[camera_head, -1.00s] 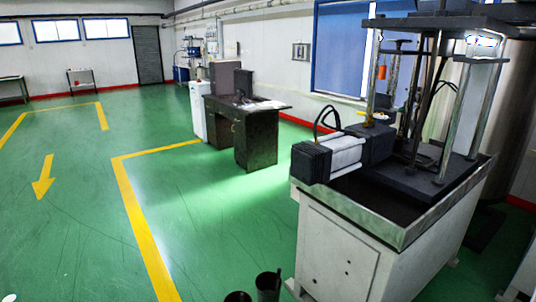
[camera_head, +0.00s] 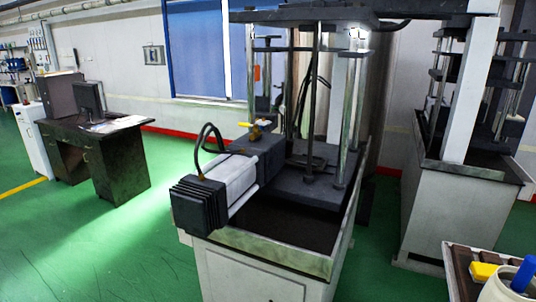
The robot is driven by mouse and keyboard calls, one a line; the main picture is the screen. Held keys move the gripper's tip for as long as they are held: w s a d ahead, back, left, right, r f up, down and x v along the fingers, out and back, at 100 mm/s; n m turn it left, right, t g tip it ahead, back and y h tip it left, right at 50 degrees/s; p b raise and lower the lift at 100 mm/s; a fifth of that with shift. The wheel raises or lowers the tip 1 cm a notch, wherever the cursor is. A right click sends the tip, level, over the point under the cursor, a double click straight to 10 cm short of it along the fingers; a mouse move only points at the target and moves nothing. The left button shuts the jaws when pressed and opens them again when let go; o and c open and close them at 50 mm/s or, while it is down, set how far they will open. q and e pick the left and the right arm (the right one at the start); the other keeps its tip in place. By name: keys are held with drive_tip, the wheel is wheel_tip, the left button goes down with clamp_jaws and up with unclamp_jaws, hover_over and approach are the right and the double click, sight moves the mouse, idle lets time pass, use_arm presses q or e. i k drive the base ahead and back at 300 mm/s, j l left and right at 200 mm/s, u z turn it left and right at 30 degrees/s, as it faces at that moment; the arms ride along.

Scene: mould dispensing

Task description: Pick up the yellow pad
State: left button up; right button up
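A yellow pad (camera_head: 484,272) is at the lower right of the head view, on a tray-like surface with a light rim (camera_head: 449,262). A white container (camera_head: 503,290) with a blue object (camera_head: 524,274) in it stands just to the right of the pad and partly in front of it. The pad's right end is hidden or hard to make out. Neither of my grippers is in view.
A press machine (camera_head: 290,170) on a white cabinet stands in the middle. A second machine (camera_head: 465,140) stands at the right. A dark desk (camera_head: 110,150) with a monitor is at the left. Green floor (camera_head: 100,255) is clear at the lower left.

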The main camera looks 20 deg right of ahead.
sight(480, 272)
drive_tip(key=i+z, duration=0.2)
drive_tip(key=z, duration=0.25)
drive_tip(key=i+z, duration=0.15)
drive_tip(key=z, duration=0.3)
drive_tip(key=i+j+z, duration=0.15)
drive_tip(key=z, duration=0.3)
drive_tip(key=i+z, duration=0.1)
drive_tip(key=z, duration=0.35)
drive_tip(key=i+j+z, duration=0.1)
drive_tip(key=z, duration=0.35)
drive_tip(key=j+z, duration=0.25)
drive_tip(key=z, duration=0.25)
drive_tip(key=i, duration=0.05)
